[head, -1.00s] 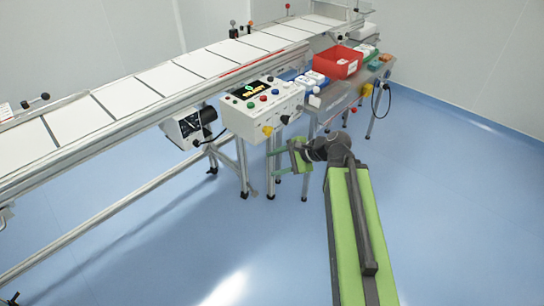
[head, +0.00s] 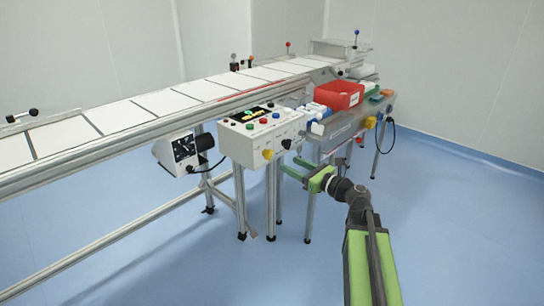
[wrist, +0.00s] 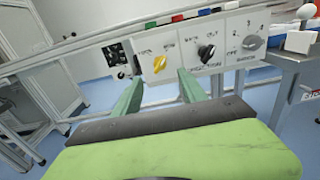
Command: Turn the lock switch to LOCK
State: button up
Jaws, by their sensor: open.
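The front of a white control box (head: 248,146) carries a yellow knob (head: 267,154) and a black knob (head: 286,144). The wrist view shows this panel close up, with the yellow knob (wrist: 159,63) at left, the black knob (wrist: 206,52) in the middle and a grey knob (wrist: 254,42) at right. Printed labels are too blurred to tell surely which is the lock switch or its setting. My gripper (head: 289,164) is open and empty, below and in front of the panel. In the wrist view its fingers (wrist: 158,76) point at the yellow knob, apart from it.
A conveyor (head: 150,104) runs behind the box. Several buttons and a small display (head: 250,113) are on its top. A red bin (head: 338,96) stands on a side table at right. Metal legs stand below the box. The blue floor (head: 470,230) at right is clear.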

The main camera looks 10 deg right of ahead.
aim_at(272, 155)
jog(key=x, duration=1.1)
